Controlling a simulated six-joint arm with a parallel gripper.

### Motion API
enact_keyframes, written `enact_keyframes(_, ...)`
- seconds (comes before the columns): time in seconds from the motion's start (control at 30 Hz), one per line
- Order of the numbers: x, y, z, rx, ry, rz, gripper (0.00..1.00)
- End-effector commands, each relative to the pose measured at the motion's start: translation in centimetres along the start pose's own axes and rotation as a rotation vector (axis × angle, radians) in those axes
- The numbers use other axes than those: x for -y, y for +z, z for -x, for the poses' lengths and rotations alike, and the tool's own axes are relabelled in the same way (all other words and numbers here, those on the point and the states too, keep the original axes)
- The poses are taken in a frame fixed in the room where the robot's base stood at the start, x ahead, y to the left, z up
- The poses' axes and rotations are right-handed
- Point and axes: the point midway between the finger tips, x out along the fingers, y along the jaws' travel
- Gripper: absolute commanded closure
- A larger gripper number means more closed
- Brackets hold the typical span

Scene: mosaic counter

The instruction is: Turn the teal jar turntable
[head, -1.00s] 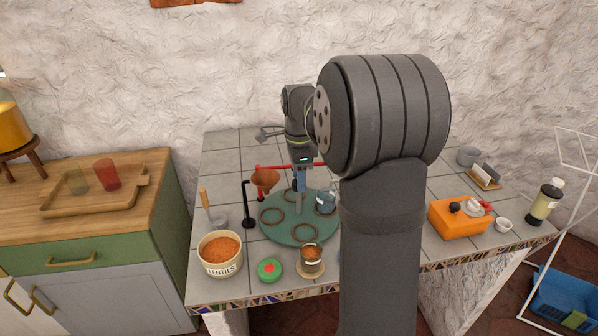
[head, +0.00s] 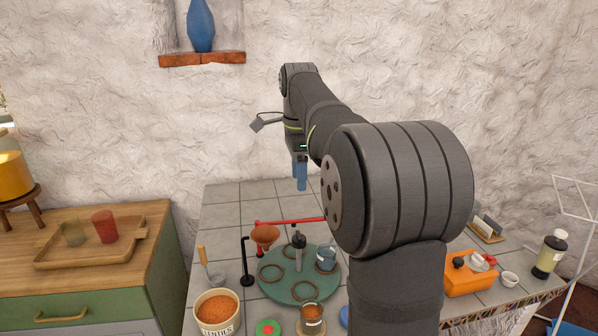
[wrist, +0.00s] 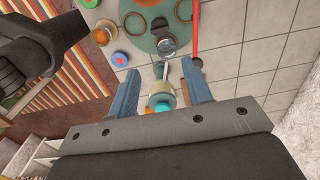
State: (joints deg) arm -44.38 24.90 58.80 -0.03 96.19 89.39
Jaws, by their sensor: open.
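The teal turntable (head: 299,288) lies on the tiled counter, with a dark upright post (head: 299,252) at its middle. Several brown rings lie on it. A glass jar (head: 327,257) with bluish contents stands on its right side. In the wrist view the turntable (wrist: 172,18) is cut off by the top edge, and the jar (wrist: 167,46) shows near its lower rim. My gripper (head: 301,186) points down, high above the counter and apart from the post. Its blue fingers are spread, with nothing gripped between them (wrist: 158,66).
A copper funnel (head: 265,234), a black stand (head: 246,262) and a red bar (head: 285,222) are close around the turntable. A lentils tub (head: 216,314) and a jar of orange contents (head: 312,315) stand in front. An orange box (head: 470,275) is at right.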

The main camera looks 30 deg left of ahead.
Motion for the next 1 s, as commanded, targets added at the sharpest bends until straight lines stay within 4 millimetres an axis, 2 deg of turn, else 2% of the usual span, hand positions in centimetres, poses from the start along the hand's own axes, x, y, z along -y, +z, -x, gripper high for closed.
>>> enact_keyframes(0.3, 0.0, 0.0, 0.4, 0.0, -0.001, 0.0, 0.55)
enact_keyframes(0.4, 0.0, 0.0, 0.2, 0.001, 0.002, 0.0, 0.42)
enact_keyframes(0.57, 0.0, 0.0, -0.7, 0.001, 0.005, 0.0, 0.42)
enact_keyframes(0.67, -0.1, 0.0, -2.2, 0.001, 0.006, 0.0, 0.42)
enact_keyframes(1.0, -0.1, 0.0, -9.6, 0.001, 0.006, 0.0, 0.42)
